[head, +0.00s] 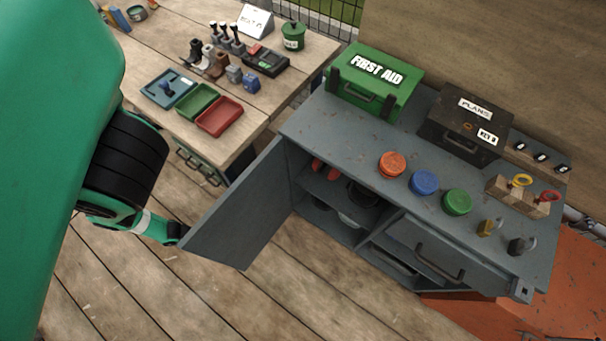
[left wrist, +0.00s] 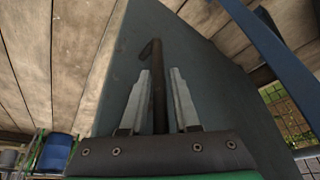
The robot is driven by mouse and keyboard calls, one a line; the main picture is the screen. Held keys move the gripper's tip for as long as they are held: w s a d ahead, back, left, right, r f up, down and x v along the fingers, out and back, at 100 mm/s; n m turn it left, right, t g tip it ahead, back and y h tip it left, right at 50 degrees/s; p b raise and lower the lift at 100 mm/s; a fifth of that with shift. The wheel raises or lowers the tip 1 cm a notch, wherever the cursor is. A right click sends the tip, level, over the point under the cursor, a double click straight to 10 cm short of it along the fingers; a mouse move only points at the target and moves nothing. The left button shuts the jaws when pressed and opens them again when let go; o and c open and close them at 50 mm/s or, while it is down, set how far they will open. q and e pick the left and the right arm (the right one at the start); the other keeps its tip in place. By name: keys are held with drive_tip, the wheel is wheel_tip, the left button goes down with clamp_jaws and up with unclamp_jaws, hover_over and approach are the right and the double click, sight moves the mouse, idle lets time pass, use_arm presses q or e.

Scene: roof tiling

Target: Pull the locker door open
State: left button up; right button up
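The grey locker door (head: 240,212) stands swung open at the left side of the locker (head: 330,128), and the shelves inside show. My left gripper (head: 178,236) is at the outer face of the door, and its fingers are mostly hidden behind the door edge in the head view. In the left wrist view the dark bar handle (left wrist: 158,85) runs between the two light fingers of my left gripper (left wrist: 160,98). A narrow gap shows on each side of the handle. My right gripper is not in view.
A green first aid box (head: 375,82), a dark plans box (head: 465,125) and several round lids stand on the locker top. A wooden workbench (head: 255,75) with trays and tools is behind the door. Wooden floor (head: 300,290) is free in front.

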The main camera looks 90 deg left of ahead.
use_arm(q)
drive_tip(key=p+v, duration=0.6)
drive_tip(key=v, duration=0.5)
drive_tip(key=shift+r, duration=0.3)
